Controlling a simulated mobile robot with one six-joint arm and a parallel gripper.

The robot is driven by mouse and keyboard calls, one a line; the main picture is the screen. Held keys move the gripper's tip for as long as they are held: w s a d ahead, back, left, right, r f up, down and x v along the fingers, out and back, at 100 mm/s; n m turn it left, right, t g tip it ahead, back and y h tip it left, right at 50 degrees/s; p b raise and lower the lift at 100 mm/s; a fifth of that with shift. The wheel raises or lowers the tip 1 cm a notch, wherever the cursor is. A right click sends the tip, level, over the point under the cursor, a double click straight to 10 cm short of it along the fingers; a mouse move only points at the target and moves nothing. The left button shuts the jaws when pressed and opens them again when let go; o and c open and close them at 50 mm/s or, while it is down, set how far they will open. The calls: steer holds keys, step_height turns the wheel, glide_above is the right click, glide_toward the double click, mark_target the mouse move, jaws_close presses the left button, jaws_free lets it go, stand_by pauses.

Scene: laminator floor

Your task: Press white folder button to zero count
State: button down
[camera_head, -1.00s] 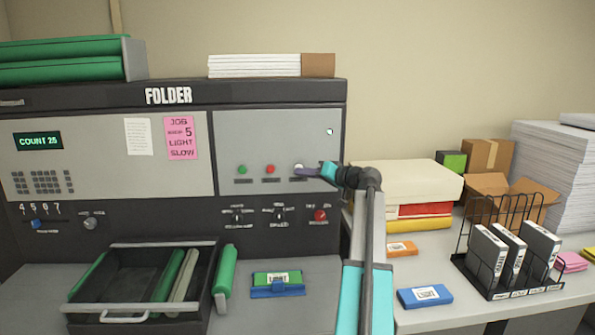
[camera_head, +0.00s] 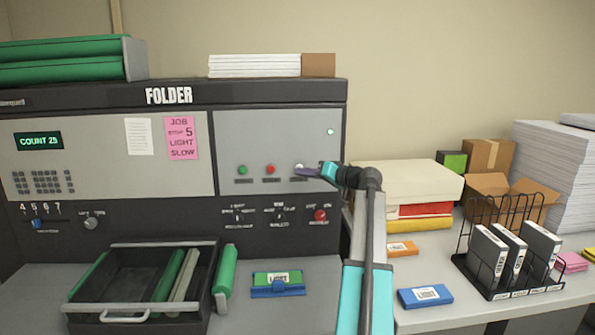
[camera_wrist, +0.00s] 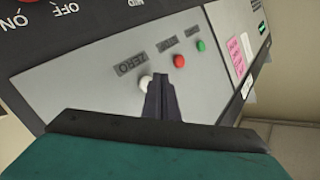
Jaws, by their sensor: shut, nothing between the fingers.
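The folder machine (camera_head: 280,130) has a grey panel with a green, a red and a white button in a row. The white button (camera_head: 298,167) is partly hidden behind my gripper (camera_head: 302,171) in the head view. In the wrist view the white button (camera_wrist: 146,83) sits beside the label ZERO, just left of my shut fingertips (camera_wrist: 152,78). The fingers are empty and overlap the button's edge; I cannot tell whether they touch it. The count display (camera_head: 39,140) appears to read COUNT 25.
The red button (camera_head: 270,169) and green button (camera_head: 242,170) are close by on the left. A red knob (camera_head: 320,215) sits below my gripper. A black tray (camera_head: 120,285) with rollers stands below the panel. A side table with boxes is at right.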

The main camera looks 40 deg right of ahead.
steer(key=shift+w+d+b, duration=0.6)
steer(key=shift+w+b, duration=0.05)
steer(key=shift+b, duration=0.15)
stand_by(1.4)
steer(key=shift+s+a, duration=0.15)
stand_by(0.3)
steer(key=shift+s+a+b, duration=0.3)
steer(key=shift+s+a, duration=0.15)
steer(key=shift+s, duration=0.1)
stand_by(0.3)
steer(key=shift+s+a+b, duration=0.5)
steer(key=shift+s+a, duration=1.1)
steer(key=shift+s, duration=0.3)
